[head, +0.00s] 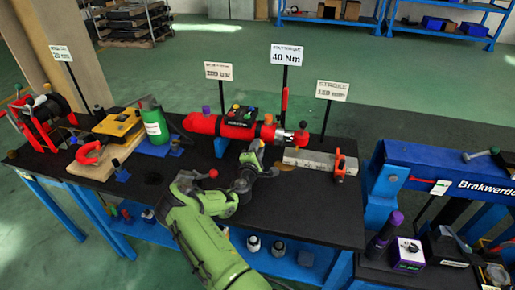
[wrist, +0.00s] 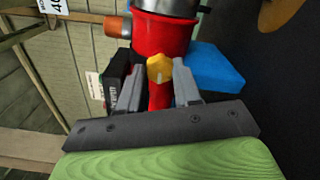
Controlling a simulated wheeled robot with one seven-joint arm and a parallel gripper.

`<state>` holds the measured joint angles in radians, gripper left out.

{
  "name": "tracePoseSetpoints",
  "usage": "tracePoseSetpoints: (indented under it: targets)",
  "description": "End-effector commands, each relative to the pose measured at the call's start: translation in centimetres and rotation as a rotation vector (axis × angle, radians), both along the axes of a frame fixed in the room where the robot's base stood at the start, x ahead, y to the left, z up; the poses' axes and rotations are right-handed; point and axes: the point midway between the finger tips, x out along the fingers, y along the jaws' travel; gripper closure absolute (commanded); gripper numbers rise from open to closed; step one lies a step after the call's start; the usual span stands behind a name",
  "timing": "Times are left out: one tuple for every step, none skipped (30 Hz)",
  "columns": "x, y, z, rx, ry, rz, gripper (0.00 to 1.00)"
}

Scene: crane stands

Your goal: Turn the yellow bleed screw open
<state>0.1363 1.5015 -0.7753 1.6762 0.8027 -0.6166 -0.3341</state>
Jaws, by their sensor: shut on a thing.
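The yellow bleed screw (wrist: 159,69) has a hexagonal yellow head and sits against the red cylinder (wrist: 163,36) in the wrist view. My gripper (wrist: 158,78) has its two grey fingers on either side of the screw head and is shut on it. In the head view the red cylinder (head: 204,124) lies across the stands on the black bench, and my gripper (head: 257,147) reaches its near side. I cannot make out the bleed screw in the head view; my gripper hides that spot. How far the screw is turned cannot be told.
A blue block (wrist: 215,66) stands close beside the fingers, and an orange cap (wrist: 117,27) sticks out of the cylinder. On the bench (head: 300,215), a grey bar (head: 308,160) lies to the right and a green bottle (head: 154,122) stands to the left. The bench's front right is clear.

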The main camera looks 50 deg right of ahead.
Motion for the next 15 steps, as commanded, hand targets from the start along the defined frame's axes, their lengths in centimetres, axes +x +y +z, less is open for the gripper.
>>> tracePoseSetpoints:
  targets:
    - [-0.03, 0.03, -0.11, -0.007, 0.024, 0.0, 0.98]
    - [-0.04, 0.03, -0.12, -0.012, 0.038, 0.0, 0.98]
    - [-0.03, 0.03, -0.13, -0.019, 0.054, 0.0, 0.98]
    - [-0.03, 0.03, -0.14, -0.024, 0.066, 0.0, 0.98]
    - [-0.02, 0.03, -0.14, -0.028, 0.075, 0.0, 0.98]
    - [-0.02, 0.03, -0.15, -0.033, 0.087, 0.0, 0.98]
    - [-0.02, 0.04, -0.15, -0.036, 0.095, 0.001, 0.98]
    - [-0.02, 0.04, -0.15, -0.039, 0.103, 0.001, 0.98]
    - [-0.02, 0.04, -0.16, -0.043, 0.11, 0.001, 0.98]
    - [-0.02, 0.04, -0.16, -0.045, 0.116, 0.0, 0.98]
    - [-0.01, 0.04, -0.16, -0.047, 0.12, 0.0, 0.98]
    - [-0.01, 0.04, -0.17, -0.049, 0.125, 0.0, 0.98]
    - [-0.01, 0.04, -0.17, -0.05, 0.128, 0.0, 0.98]
    - [-0.02, 0.04, -0.18, -0.051, 0.13, 0.0, 0.98]
    - [-0.02, 0.04, -0.18, -0.052, 0.132, 0.0, 0.98]
